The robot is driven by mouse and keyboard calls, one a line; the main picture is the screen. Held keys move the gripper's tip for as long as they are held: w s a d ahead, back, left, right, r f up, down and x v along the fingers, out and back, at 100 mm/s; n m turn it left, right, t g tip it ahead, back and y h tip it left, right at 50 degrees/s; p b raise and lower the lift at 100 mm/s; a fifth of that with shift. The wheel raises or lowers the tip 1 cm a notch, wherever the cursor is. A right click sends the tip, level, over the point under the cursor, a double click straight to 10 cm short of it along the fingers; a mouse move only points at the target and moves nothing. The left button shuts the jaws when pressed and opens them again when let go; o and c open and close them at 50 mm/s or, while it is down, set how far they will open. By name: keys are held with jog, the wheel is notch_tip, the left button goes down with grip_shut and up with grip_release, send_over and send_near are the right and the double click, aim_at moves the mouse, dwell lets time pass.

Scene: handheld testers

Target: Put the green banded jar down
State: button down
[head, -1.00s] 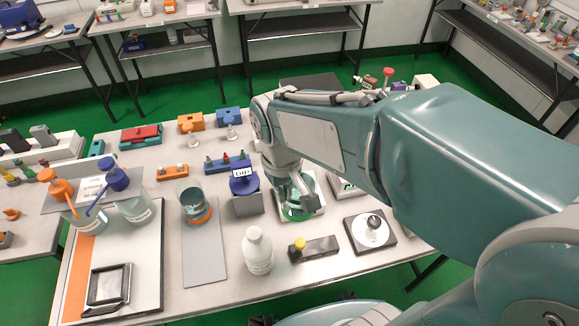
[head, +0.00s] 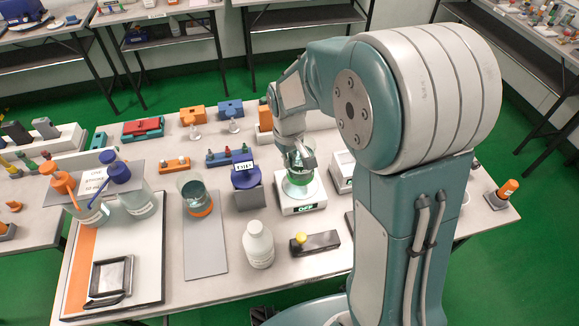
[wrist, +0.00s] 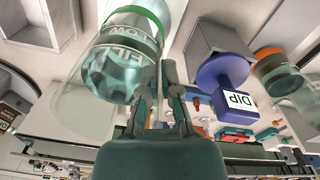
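The green banded jar (head: 300,186) is clear glass and sits at or just above a white box (head: 290,209) with a lit green "OFF" display. I cannot tell whether its base touches. My gripper (head: 301,164) is at the jar's top edge, pointing down. In the wrist view the jar (wrist: 112,70) fills the upper left, with its green bands and upside-down "FILL LOW" lettering. The fingers of my gripper (wrist: 160,75) are close together there and appear shut on the jar's wall. The fingers and wrist hide part of the jar's rim.
A blue-capped block labelled DIP (head: 247,184) stands close left of the white box. A white bottle (head: 258,245) and a dark block with a yellow knob (head: 315,243) stand in front. An orange-banded beaker (head: 197,200) stands on a grey mat further left.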

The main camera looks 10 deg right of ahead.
aim_at(289, 178)
jog(key=shift+w+d+f, duration=0.15)
jog(key=shift+w+f, duration=0.15)
jog(key=shift+f, duration=0.1)
jog(key=shift+w+f, duration=0.1)
jog(key=shift+f, duration=1.5)
jog(key=shift+f, duration=0.1)
jog(key=c, duration=0.8)
grip_release()
notch_tip(289, 178, up, 11)
jog(key=s+d+r+m+t, duration=0.1)
jog(key=s+r, duration=0.4)
jog(key=s, duration=0.5)
jog(key=s+d+r+m+t, duration=0.2)
jog(key=s+r+t, duration=0.2)
jog(key=s, duration=0.6)
jog(key=shift+s+r+m+t, duration=0.2)
jog(key=shift+r+m+t, duration=0.1)
jog(key=shift+r, duration=0.2)
